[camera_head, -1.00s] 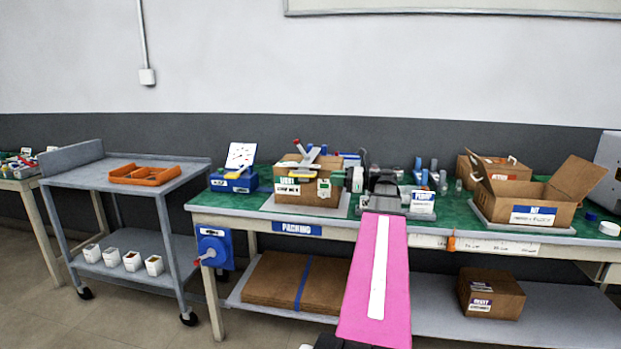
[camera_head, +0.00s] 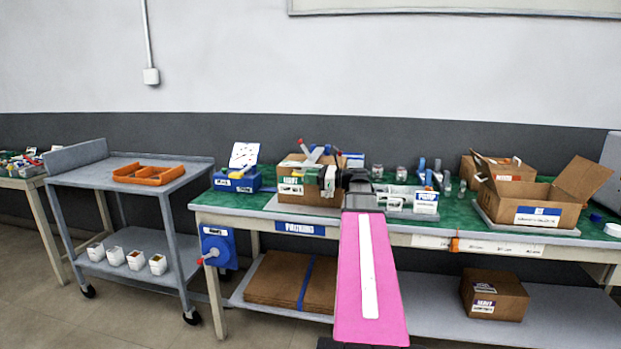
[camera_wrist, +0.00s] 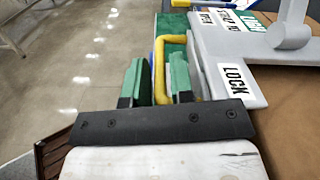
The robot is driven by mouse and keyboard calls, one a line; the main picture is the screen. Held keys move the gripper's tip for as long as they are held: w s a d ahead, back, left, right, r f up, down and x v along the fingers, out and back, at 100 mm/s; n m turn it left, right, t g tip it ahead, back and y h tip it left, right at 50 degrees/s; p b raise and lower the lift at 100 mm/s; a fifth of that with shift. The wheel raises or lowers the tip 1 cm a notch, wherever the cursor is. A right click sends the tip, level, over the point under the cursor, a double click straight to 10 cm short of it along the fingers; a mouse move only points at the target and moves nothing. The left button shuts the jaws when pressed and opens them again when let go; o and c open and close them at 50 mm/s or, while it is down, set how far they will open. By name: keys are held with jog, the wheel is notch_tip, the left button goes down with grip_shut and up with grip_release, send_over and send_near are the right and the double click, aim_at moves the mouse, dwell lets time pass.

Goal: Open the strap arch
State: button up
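A grey frame (camera_wrist: 237,85) with a "LOCK" label, which I take to be the strap arch, lies over a brown surface in the wrist view. A yellow handle loop (camera_wrist: 172,39) stands at its left edge. My gripper (camera_wrist: 157,72) has its two green fingers apart, and one leg of the yellow loop shows between them; I cannot tell whether they touch it. In the head view my gripper (camera_head: 327,178) is at the right side of a brown carton (camera_head: 305,195). Grey arms with a red tip (camera_head: 300,142) rise above the carton. My wrist partly hides this area.
A blue box (camera_head: 237,182) stands left on the green bench (camera_head: 455,216). White holders and bottles (camera_head: 427,180) stand right of my wrist, with an open carton (camera_head: 535,205) farther right. A cart (camera_head: 92,178) with an orange tray (camera_head: 148,174) is at the left.

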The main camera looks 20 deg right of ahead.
grip_shut()
jog(key=shift+r, duration=0.5)
jog(key=w+d+r+m, duration=0.1)
jog(key=w+r+m, duration=0.15)
jog(key=r, duration=0.65)
jog(key=w+d+r+m, duration=0.15)
jog(key=r+m, duration=0.25)
jog(key=r, duration=0.5)
jog(key=w+d+r, duration=0.9)
jog(key=w+r, duration=0.4)
jog(key=w, duration=0.1)
jog(key=shift+d+r, duration=0.25)
jog(key=shift+d, duration=0.15)
jog(key=shift+n, duration=0.25)
